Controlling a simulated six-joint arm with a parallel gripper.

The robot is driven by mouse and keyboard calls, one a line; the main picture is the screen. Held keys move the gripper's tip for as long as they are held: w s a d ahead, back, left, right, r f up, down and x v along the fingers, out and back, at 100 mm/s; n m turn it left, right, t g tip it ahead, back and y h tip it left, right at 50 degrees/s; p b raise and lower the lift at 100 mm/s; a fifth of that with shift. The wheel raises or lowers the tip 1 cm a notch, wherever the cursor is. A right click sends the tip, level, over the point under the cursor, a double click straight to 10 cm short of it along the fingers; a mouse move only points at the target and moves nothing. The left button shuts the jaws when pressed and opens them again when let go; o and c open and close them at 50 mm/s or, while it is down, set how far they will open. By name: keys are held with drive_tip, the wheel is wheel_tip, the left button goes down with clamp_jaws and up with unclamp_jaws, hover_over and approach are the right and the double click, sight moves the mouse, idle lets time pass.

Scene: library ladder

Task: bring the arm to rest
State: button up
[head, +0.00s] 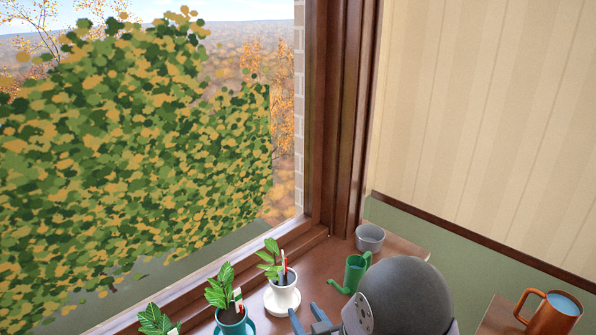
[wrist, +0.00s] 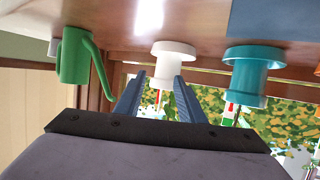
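My gripper (wrist: 158,80) shows in the wrist view with its two blue fingers apart and nothing between them. That view is upside down, and a white pot on a saucer (wrist: 174,52) shows beyond the fingertips. In the head view the fingertips (head: 306,315) show at the bottom, just in front of the white pot (head: 282,297). A large grey rounded part of my arm hides the wood surface at the lower right. I cannot tell how far the fingers are from the pot.
A green watering can (head: 354,272) and a grey pot (head: 369,237) stand behind my arm. An orange mug (head: 551,313) with bluish contents stands at right. The window frame (head: 338,120) rises behind.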

drive_tip(key=s+d+g, duration=0.1)
drive_tip(key=d+g+h+p, duration=0.1)
drive_tip(key=d, duration=0.1)
drive_tip(key=s+d+m+g+h, duration=0.1)
drive_tip(key=d, duration=0.1)
drive_tip(key=shift+s+f+g+p, duration=0.3)
drive_tip(key=shift+p, duration=0.05)
drive_tip(key=s+d+r+m+g+h+p, duration=0.1)
drive_tip(key=s+d+g, duration=0.3)
drive_tip(key=s, duration=0.6)
drive_tip(key=s+d+r+m+g+h+p, duration=0.1)
drive_tip(key=s+d+r+g, duration=0.3)
drive_tip(key=s, duration=0.6)
drive_tip(key=shift+s+r+m+g+p, duration=0.15)
drive_tip(key=shift+s+m+g+p, duration=0.15)
drive_tip(key=shift+g+p, duration=0.6)
drive_tip(key=shift+d, duration=0.1)
